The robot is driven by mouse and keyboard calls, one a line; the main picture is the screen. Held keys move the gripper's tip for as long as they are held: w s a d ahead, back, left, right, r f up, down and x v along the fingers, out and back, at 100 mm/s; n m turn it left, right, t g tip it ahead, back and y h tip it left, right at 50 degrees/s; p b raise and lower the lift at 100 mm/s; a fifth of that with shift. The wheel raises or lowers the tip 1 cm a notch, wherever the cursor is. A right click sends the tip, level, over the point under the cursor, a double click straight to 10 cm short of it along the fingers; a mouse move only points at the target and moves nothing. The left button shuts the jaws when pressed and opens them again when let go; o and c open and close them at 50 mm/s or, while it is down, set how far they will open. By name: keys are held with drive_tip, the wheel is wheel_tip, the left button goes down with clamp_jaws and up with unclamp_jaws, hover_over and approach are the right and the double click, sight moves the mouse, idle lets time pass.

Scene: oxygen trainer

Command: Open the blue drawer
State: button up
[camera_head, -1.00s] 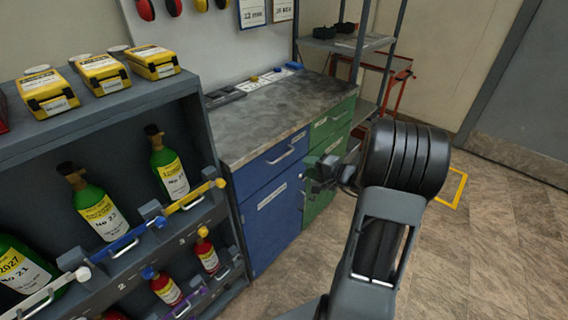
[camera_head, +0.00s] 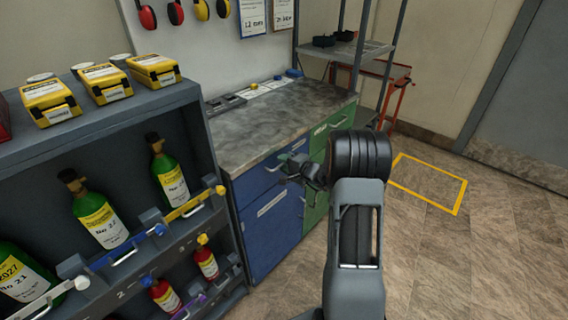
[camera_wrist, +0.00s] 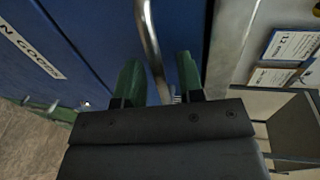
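The blue drawer (camera_head: 257,178) is the top front of the blue cabinet, under the grey worktop, and looks shut. In the wrist view its blue front (camera_wrist: 95,25) fills the upper middle. Its metal handle (camera_wrist: 148,35) runs down between the two green fingers of my gripper (camera_wrist: 160,80). The fingers are apart, one on each side of the bar, with a visible gap. In the head view my gripper (camera_head: 297,168) is at the right part of the drawer front and hides part of the handle.
A blue cupboard door (camera_head: 270,227) is below the drawer, and green fronts (camera_head: 318,180) are to the right. A grey rack (camera_head: 130,190) with bottles stands at the left. A yellow floor outline (camera_head: 428,184) lies on open floor at the right.

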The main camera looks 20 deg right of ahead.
drive_tip(key=shift+w+a, duration=0.15)
drive_tip(key=shift+w, duration=0.05)
drive_tip(key=shift+c, duration=0.2)
clamp_jaws()
idle(0.4)
